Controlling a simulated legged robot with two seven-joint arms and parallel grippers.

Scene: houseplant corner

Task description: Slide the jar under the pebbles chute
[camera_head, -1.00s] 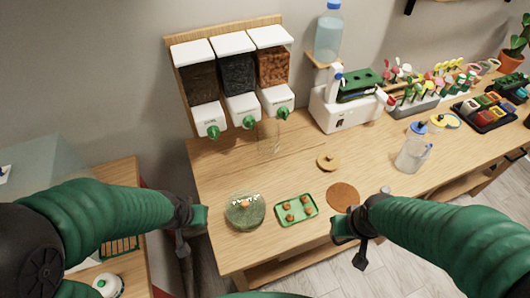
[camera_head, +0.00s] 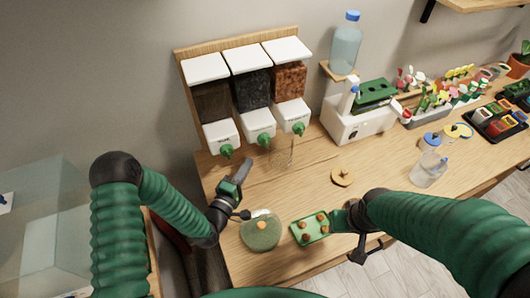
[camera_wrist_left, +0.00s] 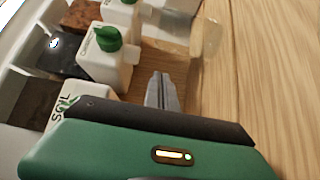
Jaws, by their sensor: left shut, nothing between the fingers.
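The clear glass jar (camera_head: 283,152) stands on the table just in front of the right-hand dispenser; its rounded side also shows in the left wrist view (camera_wrist_left: 208,40). Three dispensers with green knobs hang on a wooden board: soil (camera_head: 220,137), charcoal (camera_head: 257,124) and one with orange-brown filling (camera_head: 292,115), whose label I cannot read. My left gripper (camera_head: 243,170) is shut and empty, left of the jar and in front of the soil dispenser. Its closed fingers (camera_wrist_left: 163,92) point toward the jar side, apart from it. My right gripper (camera_head: 343,222) is beside the green tray; its fingers are unclear.
A round green mossy piece (camera_head: 261,232) and a green tray (camera_head: 322,236) with several brown pieces lie at the front. A wooden lid (camera_head: 342,176) lies right of the jar. A white machine (camera_head: 365,122) stands behind. Bare wood lies between jar and tray.

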